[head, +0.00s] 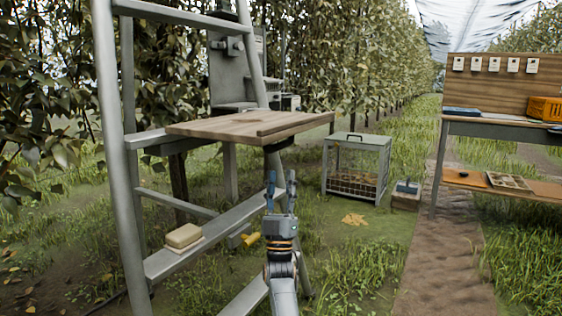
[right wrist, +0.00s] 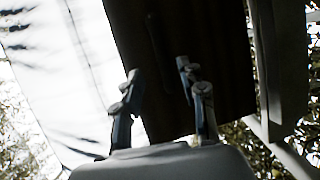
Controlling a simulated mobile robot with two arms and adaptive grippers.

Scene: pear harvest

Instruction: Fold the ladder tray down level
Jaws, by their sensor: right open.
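The ladder tray (head: 235,125) is a wooden board on the grey metal ladder (head: 113,150). It sticks out from the ladder and looks flat, about level. Its dark underside (right wrist: 185,65) fills the middle of the right wrist view. My right gripper (head: 281,183) points up, open and empty, below the tray's near right edge in the head view. Its fingers (right wrist: 160,100) show apart against the tray's underside and the bright cover. I see no contact with the tray. My left gripper is not in view.
A soap-like block (head: 184,236) sits on a lower ladder step. A workbench (head: 500,125) with an orange crate (head: 543,108) stands at right.

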